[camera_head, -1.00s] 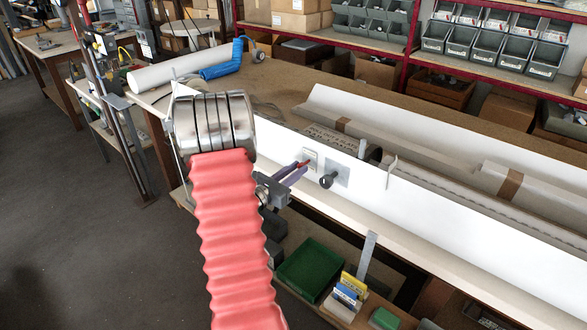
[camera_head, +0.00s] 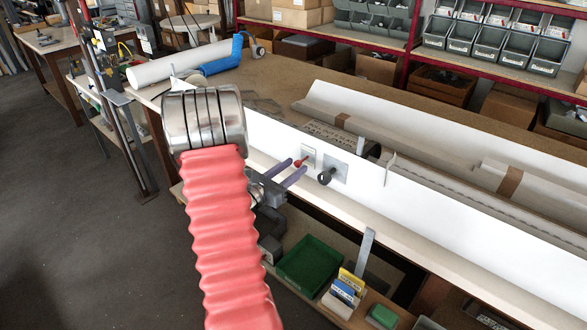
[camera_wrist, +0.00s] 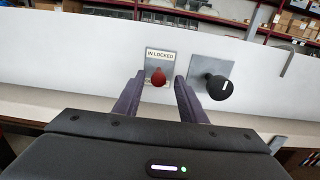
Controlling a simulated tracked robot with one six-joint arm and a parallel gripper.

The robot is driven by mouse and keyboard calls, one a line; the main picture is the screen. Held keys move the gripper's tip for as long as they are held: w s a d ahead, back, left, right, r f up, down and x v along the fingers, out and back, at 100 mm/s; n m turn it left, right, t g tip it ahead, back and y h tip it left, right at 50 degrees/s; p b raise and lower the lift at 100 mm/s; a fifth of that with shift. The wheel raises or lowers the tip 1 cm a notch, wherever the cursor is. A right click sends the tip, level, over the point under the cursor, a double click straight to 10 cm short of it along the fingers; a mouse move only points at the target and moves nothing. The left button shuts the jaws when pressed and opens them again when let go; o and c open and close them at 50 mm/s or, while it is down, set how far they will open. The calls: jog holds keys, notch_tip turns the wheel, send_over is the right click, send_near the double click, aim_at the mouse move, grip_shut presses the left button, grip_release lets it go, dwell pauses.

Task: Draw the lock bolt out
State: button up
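The lock bolt shows as a red knob (camera_wrist: 158,77) on a small plate labelled "IN LOCKED" on the white profile. The red knob (camera_head: 299,163) also shows in the head view. My gripper (camera_wrist: 156,88) is open and empty. Its two purple fingers appear on either side of the knob in the wrist view, with clear gaps. In the head view my gripper (camera_head: 297,166) has its fingertips close to the knob; I cannot tell how far they reach past it. A black knob (camera_wrist: 219,87) on a grey square plate sits just right of the right finger.
The white profile (camera_head: 440,205) runs along the bench. A grey upright bracket (camera_head: 366,250) stands at the front edge. A green tray (camera_head: 309,260) and small boxes lie on the shelf below. A bent hook (camera_head: 388,168) rises right of the black knob.

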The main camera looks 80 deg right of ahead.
jog(key=shift+w+a, duration=0.45)
jog(key=shift+a, duration=0.1)
jog(key=v, duration=1.2)
jog(key=shift+a, duration=0.25)
jog(key=shift+f, duration=0.1)
